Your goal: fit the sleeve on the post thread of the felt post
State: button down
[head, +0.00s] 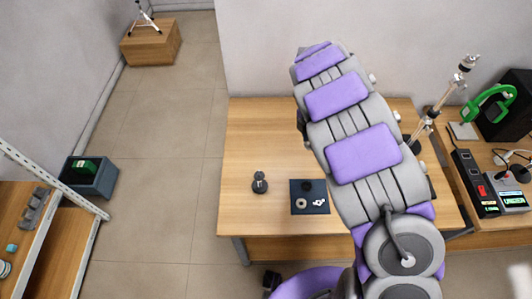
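A small dark grey upright piece (260,183) with a round base stands on the wooden table, left of the dark pad; it may be the felt post, but its thread is too small to make out. A dark square pad (325,187) lies to its right. On the pad are a short black round piece (307,185), a pale ring (301,203) and small white pieces (319,203). I cannot tell which of these is the sleeve. My arm stretches over the table, right of the pad, and hides part of the tabletop. My gripper is not visible.
The wooden table (250,140) is clear on its left and behind the pad. A side bench (470,185) at right holds a green-armed device (490,100) and boxes. A dark bin (90,178) stands on the floor at left, beside a shelf (60,240).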

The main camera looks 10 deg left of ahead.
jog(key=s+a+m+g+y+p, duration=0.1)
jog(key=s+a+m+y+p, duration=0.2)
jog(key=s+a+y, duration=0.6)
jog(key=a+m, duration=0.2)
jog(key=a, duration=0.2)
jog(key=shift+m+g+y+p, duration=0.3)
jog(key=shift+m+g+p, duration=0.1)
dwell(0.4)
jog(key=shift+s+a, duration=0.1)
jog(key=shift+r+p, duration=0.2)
jog(key=shift+p, duration=0.2)
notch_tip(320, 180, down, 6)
jog(key=b, duration=0.1)
dwell(0.3)
jog(key=shift+p, duration=1.4)
dwell(1.6)
